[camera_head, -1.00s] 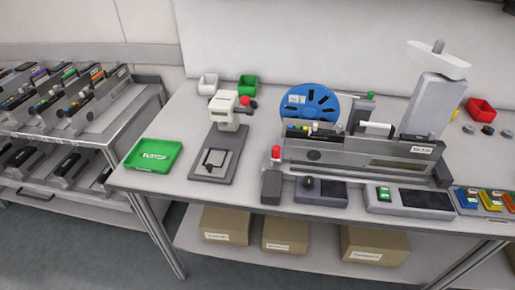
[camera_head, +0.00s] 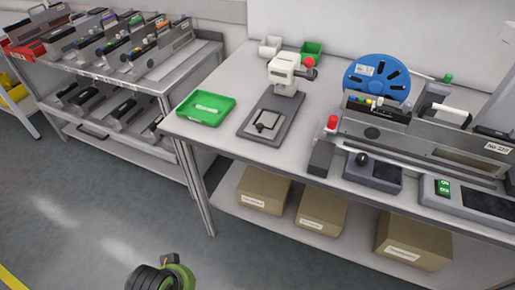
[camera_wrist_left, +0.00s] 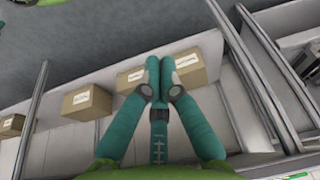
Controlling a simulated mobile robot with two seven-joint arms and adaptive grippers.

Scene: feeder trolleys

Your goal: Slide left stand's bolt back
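A grey feeder stand (camera_head: 400,138) with a labelled front plate stands on the workbench at the right of the head view. A block with a red knob (camera_head: 332,123) is at its left end, and a dark base with a black knob (camera_head: 362,158) is in front. I cannot tell which part is the bolt. My left gripper (camera_wrist_left: 160,62) shows in the left wrist view with its teal fingertips together and nothing between them. It appears over the cardboard boxes below the bench, well apart from the stand. My right gripper is not in view.
The workbench (camera_head: 225,132) also bears a green tray (camera_head: 205,110), a white press-like device (camera_head: 284,72) and a blue reel (camera_head: 377,76). Cardboard boxes (camera_head: 264,190) sit on its lower shelf. A trolley (camera_head: 192,62) with several feeders stands at left. Open floor lies in front.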

